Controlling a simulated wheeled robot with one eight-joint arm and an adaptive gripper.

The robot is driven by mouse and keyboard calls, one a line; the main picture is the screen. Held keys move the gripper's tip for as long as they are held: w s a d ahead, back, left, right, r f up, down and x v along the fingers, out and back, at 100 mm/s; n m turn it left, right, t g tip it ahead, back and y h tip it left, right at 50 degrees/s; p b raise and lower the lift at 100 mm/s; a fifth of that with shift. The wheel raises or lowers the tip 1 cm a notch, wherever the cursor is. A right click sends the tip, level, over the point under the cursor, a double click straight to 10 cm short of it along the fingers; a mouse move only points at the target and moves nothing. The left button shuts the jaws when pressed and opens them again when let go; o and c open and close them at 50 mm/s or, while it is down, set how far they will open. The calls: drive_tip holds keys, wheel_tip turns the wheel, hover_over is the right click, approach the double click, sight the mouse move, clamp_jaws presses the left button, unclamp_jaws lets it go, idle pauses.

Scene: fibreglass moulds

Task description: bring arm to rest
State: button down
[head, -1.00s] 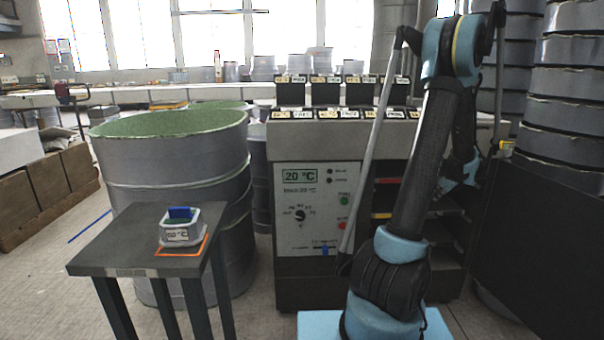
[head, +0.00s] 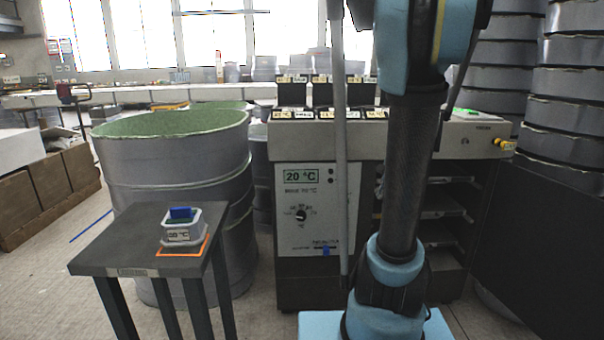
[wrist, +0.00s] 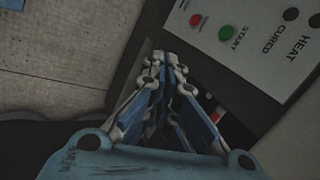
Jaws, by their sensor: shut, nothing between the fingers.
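My arm (head: 408,180) stands nearly upright in the head view, in front of the right part of the curing machine (head: 300,240). My gripper (wrist: 165,62) shows only in the wrist view. Its fingers are together and hold nothing. Beside it in the wrist view is the machine's panel with a green START button (wrist: 227,33) and a red button (wrist: 196,20). The head view does not show my gripper; the upper part of my arm runs out of the top of the picture.
Stacked grey drums (head: 570,90) and a dark panel (head: 540,240) are at right.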

drive_tip(key=s+a+f+n, duration=0.2)
drive_tip(key=s+a+n, duration=0.1)
drive_tip(key=s+n, duration=0.2)
drive_tip(key=s+a+f+n+g+h, duration=0.1)
drive_tip(key=s+a+f+n, duration=0.1)
drive_tip(key=s, duration=0.8)
drive_tip(key=s+a+f+n+g, duration=0.1)
drive_tip(key=s+a+f+n, duration=0.1)
drive_tip(key=s+a+n, duration=0.2)
drive_tip(key=shift+s+a+f+n+h, duration=0.35)
drive_tip(key=shift+s+n+h, duration=0.05)
drive_tip(key=shift+s+n, duration=1.4)
